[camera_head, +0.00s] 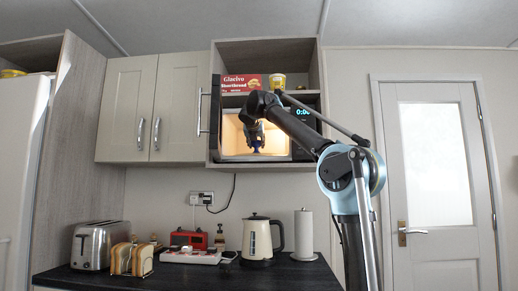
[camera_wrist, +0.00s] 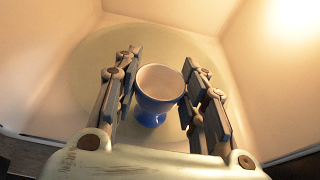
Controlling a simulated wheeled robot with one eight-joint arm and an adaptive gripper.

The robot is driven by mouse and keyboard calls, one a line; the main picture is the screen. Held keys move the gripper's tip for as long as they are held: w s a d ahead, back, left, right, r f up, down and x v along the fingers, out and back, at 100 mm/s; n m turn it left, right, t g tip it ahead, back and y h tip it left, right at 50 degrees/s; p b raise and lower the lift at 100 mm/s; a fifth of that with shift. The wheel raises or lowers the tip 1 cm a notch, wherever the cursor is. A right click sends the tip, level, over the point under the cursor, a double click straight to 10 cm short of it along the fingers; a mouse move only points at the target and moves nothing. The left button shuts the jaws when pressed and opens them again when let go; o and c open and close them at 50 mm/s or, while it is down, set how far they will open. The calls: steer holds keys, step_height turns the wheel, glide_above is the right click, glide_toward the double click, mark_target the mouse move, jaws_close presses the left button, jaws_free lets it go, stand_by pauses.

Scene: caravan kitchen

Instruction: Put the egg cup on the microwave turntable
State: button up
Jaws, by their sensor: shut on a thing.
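The egg cup (camera_wrist: 158,88) is blue outside and white inside. It is upright between the fingers of my gripper (camera_wrist: 161,78) in the wrist view. My gripper is shut on it, with one finger on each side. In the head view, my gripper (camera_head: 256,138) reaches into the lit microwave (camera_head: 304,130), and the blue of the egg cup (camera_head: 257,149) shows small below it. The pale round turntable (camera_wrist: 88,72) lies beneath the cup in the wrist view. I cannot tell whether the cup's foot touches it.
The microwave's open door (camera_head: 214,115) stands at the left of its opening. The microwave walls (camera_wrist: 265,85) are close around my gripper. A red shortbread box (camera_head: 241,82) and a yellow tin (camera_head: 277,80) sit above. A kettle (camera_head: 258,237) and toaster (camera_head: 92,245) stand on the counter below.

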mark_target(257, 144)
steer(key=w, duration=0.4)
steer(key=shift+w+d, duration=0.1)
steer(key=shift+f, duration=0.15)
steer(key=o, duration=1.2)
steer(key=shift+c, duration=0.2)
steer(key=v, duration=1.2)
steer(key=shift+d, duration=0.1)
